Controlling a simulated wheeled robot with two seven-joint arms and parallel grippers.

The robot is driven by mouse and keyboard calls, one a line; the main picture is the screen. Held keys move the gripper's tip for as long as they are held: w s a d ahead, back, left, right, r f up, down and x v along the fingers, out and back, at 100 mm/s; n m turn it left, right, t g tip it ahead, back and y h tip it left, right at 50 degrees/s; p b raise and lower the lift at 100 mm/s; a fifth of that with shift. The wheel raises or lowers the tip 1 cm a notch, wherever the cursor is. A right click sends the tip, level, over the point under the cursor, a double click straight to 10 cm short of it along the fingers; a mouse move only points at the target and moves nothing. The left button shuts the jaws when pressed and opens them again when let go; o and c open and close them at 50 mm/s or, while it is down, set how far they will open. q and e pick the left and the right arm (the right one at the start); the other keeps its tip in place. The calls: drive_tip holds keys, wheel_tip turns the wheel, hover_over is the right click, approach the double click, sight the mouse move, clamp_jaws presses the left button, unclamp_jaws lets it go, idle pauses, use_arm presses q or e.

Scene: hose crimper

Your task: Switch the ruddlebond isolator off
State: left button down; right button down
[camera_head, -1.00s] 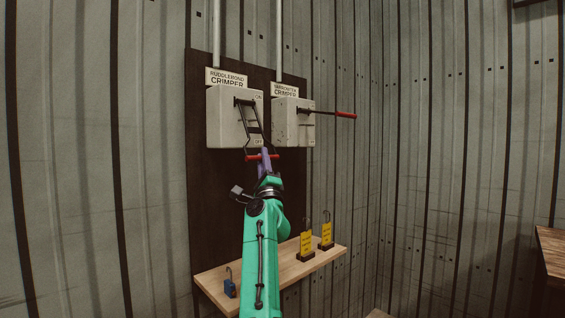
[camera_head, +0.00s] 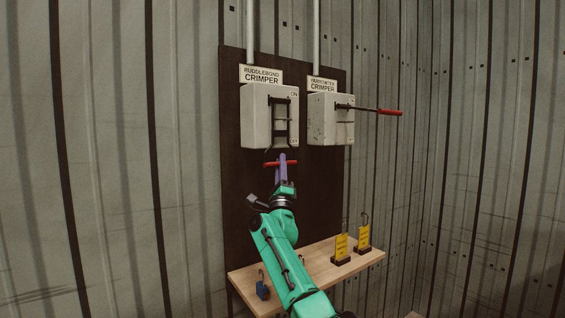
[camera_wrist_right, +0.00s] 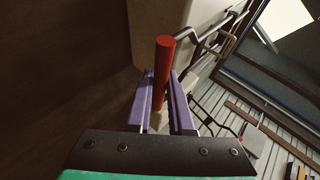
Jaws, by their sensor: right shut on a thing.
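The ruddlebond isolator (camera_head: 257,125) is a pale grey box on a dark wall board, under a sign reading RUDDLEBOND CRIMPER (camera_head: 261,75). Its front is marked ON at the top. Its dark frame-like lever (camera_head: 281,122) points down along the front. The lever's red crossbar grip (camera_head: 270,164) hangs just below the box. My right gripper (camera_head: 282,158), with purple fingers, is shut on this red grip from below. The right wrist view shows the red bar (camera_wrist_right: 164,62) between the two fingers (camera_wrist_right: 166,88). My left gripper is out of view.
A second crimper isolator (camera_head: 322,120) stands close on the right, its red-ended lever (camera_head: 390,112) sticking out. The wall to the left is clear.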

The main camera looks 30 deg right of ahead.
drive_tip(key=shift+r, duration=0.25)
drive_tip(key=c, duration=1)
unclamp_jaws()
drive_tip(key=shift+c, duration=0.2)
drive_tip(key=shift+o, duration=1.2)
drive_tip(key=shift+w, duration=0.1)
drive_tip(key=shift+w+f, duration=0.15)
drive_tip(key=shift+f, duration=0.05)
drive_tip(key=shift+s+a+f+b, duration=0.25)
drive_tip(key=shift+a+f+b, duration=0.3)
drive_tip(key=shift+b, duration=0.2)
drive_tip(key=b+v, duration=0.3)
drive_tip(key=v, duration=1)
drive_tip(key=shift+s+d+b, duration=0.2)
drive_tip(key=shift+d+b, duration=0.05)
drive_tip(key=shift+b, duration=0.05)
drive_tip(key=shift+f, duration=0.1)
